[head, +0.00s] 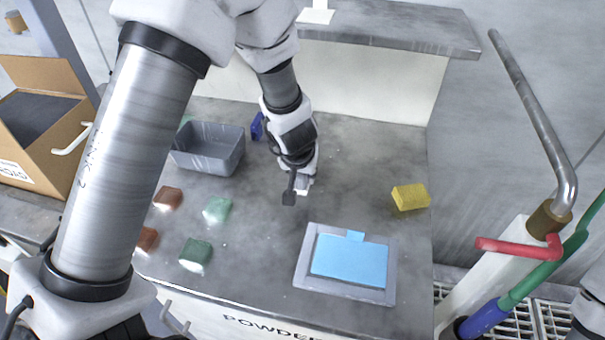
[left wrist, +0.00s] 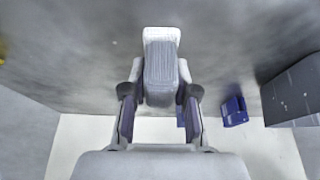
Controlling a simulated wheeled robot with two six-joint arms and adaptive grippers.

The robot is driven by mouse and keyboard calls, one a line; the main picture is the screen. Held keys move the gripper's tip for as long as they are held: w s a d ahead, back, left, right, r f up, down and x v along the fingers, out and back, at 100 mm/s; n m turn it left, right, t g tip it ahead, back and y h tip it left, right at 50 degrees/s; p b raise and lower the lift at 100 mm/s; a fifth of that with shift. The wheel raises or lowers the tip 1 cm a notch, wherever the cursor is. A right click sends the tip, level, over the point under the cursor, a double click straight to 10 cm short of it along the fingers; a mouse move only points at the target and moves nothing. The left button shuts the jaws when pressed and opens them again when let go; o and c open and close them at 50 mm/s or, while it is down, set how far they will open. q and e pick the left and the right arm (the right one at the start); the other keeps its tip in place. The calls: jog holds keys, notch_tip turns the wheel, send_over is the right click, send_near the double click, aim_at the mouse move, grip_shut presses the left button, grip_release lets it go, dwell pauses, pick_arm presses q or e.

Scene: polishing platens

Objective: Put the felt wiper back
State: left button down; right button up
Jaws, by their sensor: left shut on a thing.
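My left gripper (head: 297,184) is over the middle of the grey bench. In the left wrist view my left gripper (left wrist: 160,92) is shut on a ribbed grey block with a white end, which looks like the felt wiper (left wrist: 161,66). The wiper's white end (head: 305,185) shows only in small part beside the fingers in the head view. I cannot tell whether it touches the bench. My right gripper is not in view.
A grey bin (head: 222,160) and a blue item (head: 257,127) stand at the back left. Red and green blocks (head: 217,209) lie left. A grey tray (head: 300,272) with a blue sheet lies front right, a yellow sponge (head: 411,197) at right. Bench between is clear.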

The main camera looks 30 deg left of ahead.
pick_arm(q)
jog(key=c, duration=0.9)
grip_release()
jog(key=shift+w+f, duration=0.1)
jog(key=p+v, duration=0.7)
jog(key=v, duration=0.5)
jog(key=shift+r, duration=0.3)
